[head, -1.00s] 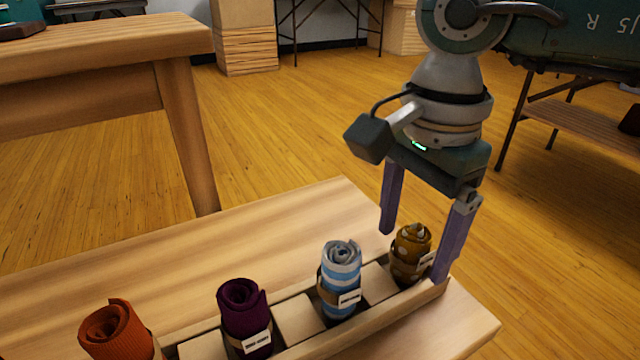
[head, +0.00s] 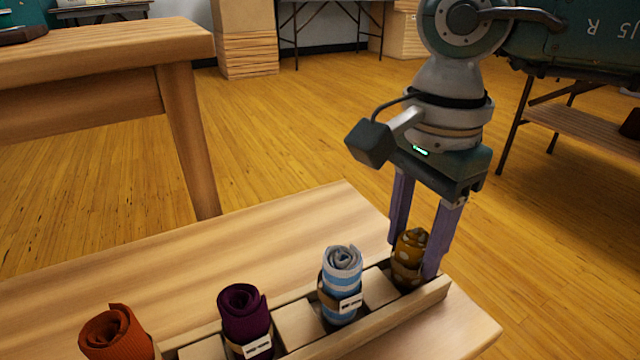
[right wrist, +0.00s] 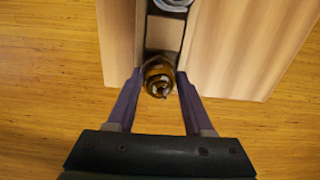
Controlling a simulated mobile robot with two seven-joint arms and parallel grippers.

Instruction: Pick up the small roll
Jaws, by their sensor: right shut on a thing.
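The small roll (head: 409,254) is mustard brown with pale dots and a brown band. It stands upright in the right end slot of a wooden rack. My right gripper (head: 410,260) points down with its two purple fingers shut on the roll, one on each side. In the right wrist view the small roll (right wrist: 158,78) sits between the fingertips (right wrist: 157,80), still in the rack. The lower part of the roll is hidden by the rack wall and a finger. My left gripper is not in view.
The rack (head: 385,322) also holds a blue-and-white striped roll (head: 341,285), a dark purple roll (head: 244,315) and an orange roll (head: 115,335), to the left. The rack stands on a light wooden table (head: 250,247). A taller table (head: 100,60) stands at the left.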

